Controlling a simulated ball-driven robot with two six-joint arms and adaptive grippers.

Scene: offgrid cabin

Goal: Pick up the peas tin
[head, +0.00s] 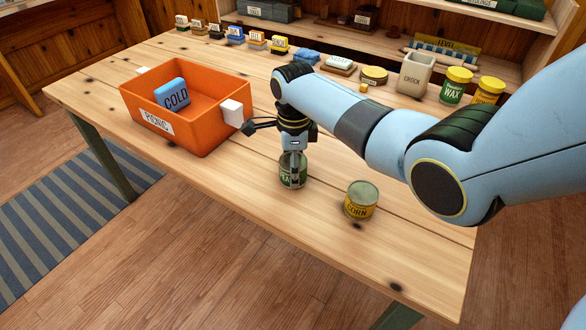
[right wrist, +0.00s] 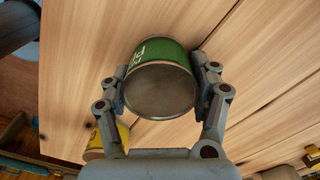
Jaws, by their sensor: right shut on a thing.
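The peas tin (head: 293,177) is green with a grey metal lid and stands upright near the middle of the table (head: 232,190). My right gripper (head: 293,160) comes down on it from above and is shut around its sides. In the right wrist view the green tin (right wrist: 160,80) sits between the two fingers of my right gripper (right wrist: 162,92), its lid facing the camera. I cannot tell whether the tin touches the table or is just above it. My left gripper is not in view.
A yellow corn tin (head: 360,203) stands close to the right of the peas tin. An orange picnic box (head: 210,135) with a blue cold pack (head: 173,94) inside is at left. Small boxes, a crock (head: 415,75) and wax tins (head: 455,87) line the back.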

